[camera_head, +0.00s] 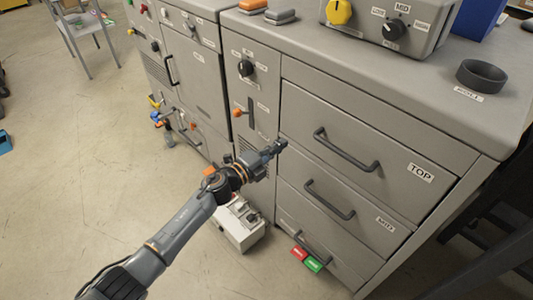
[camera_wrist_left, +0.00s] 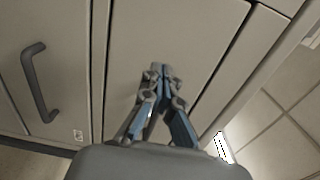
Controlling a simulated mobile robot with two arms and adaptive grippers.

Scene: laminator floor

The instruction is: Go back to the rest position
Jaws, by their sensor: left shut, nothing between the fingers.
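My left gripper (camera_head: 275,149) is shut and empty. In the head view its arm comes in from the lower left, and the gripper is in front of the grey cabinet, left of the drawer labelled TOP (camera_head: 365,143). In the left wrist view the gripper (camera_wrist_left: 158,72) has its fingertips together, with grey cabinet panels (camera_wrist_left: 170,30) behind it. I cannot tell whether the fingertips touch the cabinet. My right gripper is not in view.
The cabinet has drawers with dark bar handles (camera_head: 330,200). A small white and grey box (camera_head: 238,225) stands on the floor below my left gripper. A dark ring (camera_head: 481,76) and a grey unit with a yellow knob (camera_head: 339,12) are on top. Open floor (camera_head: 70,170) lies to the left.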

